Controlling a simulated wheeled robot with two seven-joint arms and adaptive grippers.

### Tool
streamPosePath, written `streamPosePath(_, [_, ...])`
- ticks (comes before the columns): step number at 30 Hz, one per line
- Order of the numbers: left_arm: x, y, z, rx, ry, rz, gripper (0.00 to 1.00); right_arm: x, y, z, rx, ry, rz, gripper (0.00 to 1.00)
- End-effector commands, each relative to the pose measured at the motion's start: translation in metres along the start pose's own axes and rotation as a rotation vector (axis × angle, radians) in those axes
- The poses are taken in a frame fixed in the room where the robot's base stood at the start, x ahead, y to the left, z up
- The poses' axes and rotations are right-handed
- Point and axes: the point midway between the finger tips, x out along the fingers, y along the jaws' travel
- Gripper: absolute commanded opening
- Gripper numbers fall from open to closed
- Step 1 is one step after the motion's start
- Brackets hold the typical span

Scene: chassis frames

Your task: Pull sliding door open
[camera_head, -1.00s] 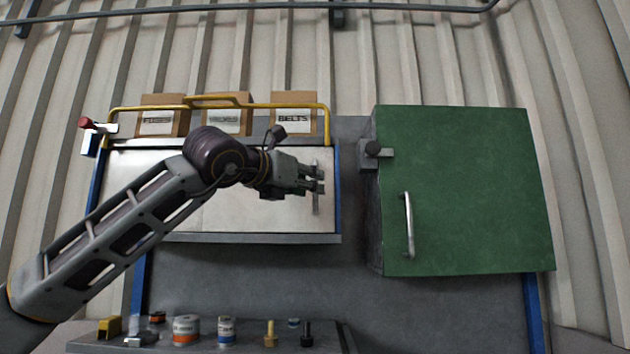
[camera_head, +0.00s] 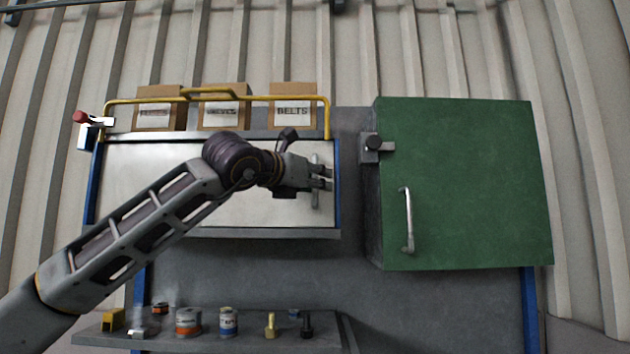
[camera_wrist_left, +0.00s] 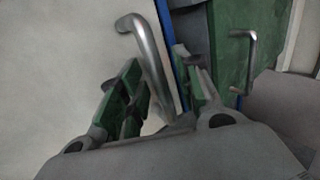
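The sliding door (camera_head: 130,185) is a pale metal panel in the left half of the cabinet; its panel also fills the left of the left wrist view (camera_wrist_left: 60,70). A vertical bar handle (camera_head: 316,197) sits near its right edge. My left gripper (camera_head: 322,178) is at this handle, fingers pointing right. In the left wrist view, the handle (camera_wrist_left: 147,50) shows between the two green-padded fingers (camera_wrist_left: 160,85), which stand apart. Whether a finger touches the bar is unclear. My right gripper is not in view.
A green door (camera_head: 470,180) with its own handle (camera_head: 407,222) and a latch (camera_head: 376,148) is at the right. Boxes (camera_head: 293,108) stand on top behind a yellow rail (camera_head: 260,98). A lower shelf (camera_head: 210,341) holds cans and bolts. A red-knobbed lever (camera_head: 80,117) is at upper left.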

Motion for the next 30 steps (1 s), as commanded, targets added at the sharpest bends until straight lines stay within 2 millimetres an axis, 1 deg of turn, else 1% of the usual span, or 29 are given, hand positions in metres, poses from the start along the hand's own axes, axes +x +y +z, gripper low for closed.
streamPosePath(1, [0.000,0.000,0.000,0.000,0.000,0.000,0.27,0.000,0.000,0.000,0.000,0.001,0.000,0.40])
streamPosePath(6, [0.000,0.000,0.000,0.000,0.000,0.000,0.05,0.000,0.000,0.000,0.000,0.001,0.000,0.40])
streamPosePath(7, [0.000,0.000,0.000,0.000,0.000,0.000,0.02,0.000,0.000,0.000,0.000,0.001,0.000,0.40])
streamPosePath(8, [0.000,0.000,0.000,0.000,0.000,0.000,0.00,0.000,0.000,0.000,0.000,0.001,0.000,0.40])
streamPosePath(17, [0.000,0.001,0.000,0.000,0.000,0.001,0.00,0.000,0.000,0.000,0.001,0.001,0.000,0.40])
streamPosePath(22, [-0.003,0.005,0.000,0.000,0.000,0.001,0.00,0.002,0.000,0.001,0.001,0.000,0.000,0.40])
streamPosePath(26, [-0.009,0.015,0.000,-0.001,-0.002,0.004,0.00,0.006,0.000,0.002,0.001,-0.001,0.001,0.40])
streamPosePath(30, [-0.021,0.031,-0.001,-0.002,-0.002,0.004,0.00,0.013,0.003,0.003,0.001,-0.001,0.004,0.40])
